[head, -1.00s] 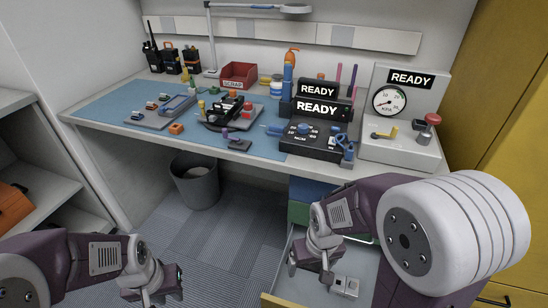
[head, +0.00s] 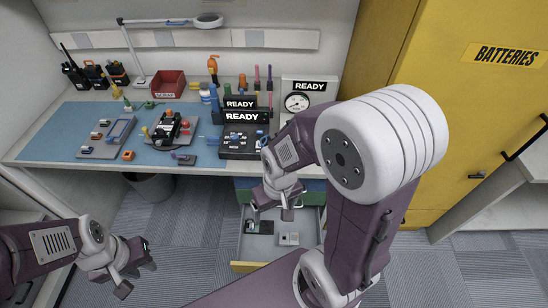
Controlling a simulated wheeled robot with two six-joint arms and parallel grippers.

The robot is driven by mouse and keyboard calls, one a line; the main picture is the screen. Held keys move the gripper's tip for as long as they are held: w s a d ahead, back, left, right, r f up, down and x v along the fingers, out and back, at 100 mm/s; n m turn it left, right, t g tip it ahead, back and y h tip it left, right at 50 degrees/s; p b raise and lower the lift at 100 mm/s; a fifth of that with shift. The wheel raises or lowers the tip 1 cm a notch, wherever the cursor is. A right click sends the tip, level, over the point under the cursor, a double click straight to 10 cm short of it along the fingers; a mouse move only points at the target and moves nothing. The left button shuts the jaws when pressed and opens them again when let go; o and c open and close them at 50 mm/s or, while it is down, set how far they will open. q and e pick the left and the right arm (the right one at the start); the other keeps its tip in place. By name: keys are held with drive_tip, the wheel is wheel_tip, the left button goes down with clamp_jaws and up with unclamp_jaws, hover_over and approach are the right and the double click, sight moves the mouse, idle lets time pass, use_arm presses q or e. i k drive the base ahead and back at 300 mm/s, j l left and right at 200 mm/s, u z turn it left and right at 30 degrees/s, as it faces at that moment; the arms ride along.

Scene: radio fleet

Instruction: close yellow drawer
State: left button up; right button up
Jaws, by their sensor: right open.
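The yellow drawer (head: 246,267) is pulled out under the right part of the workbench. Only a strip of its yellow front shows, and my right arm hides its right part. Inside the grey drawer are a small pale boxy item (head: 288,239) and a dark item (head: 252,227). My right gripper (head: 273,209) is open and empty, pointing down above the back part of the drawer. I cannot tell its exact height. My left gripper (head: 138,280) is open and empty, left of the drawer and apart from it.
The workbench (head: 40,153) carries radios, tools and READY units. A waste bin (head: 150,186) stands beneath. A yellow batteries cabinet (head: 440,120) stands right. The floor left of the drawer is clear.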

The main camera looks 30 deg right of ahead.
sight(255, 252)
drive_tip(key=k+l+z, duration=0.45)
drive_tip(key=k+l, duration=0.15)
drive_tip(key=k, duration=0.15)
drive_tip(key=i+j+u, duration=0.1)
drive_tip(key=j, duration=0.2)
drive_tip(key=i, duration=0.05)
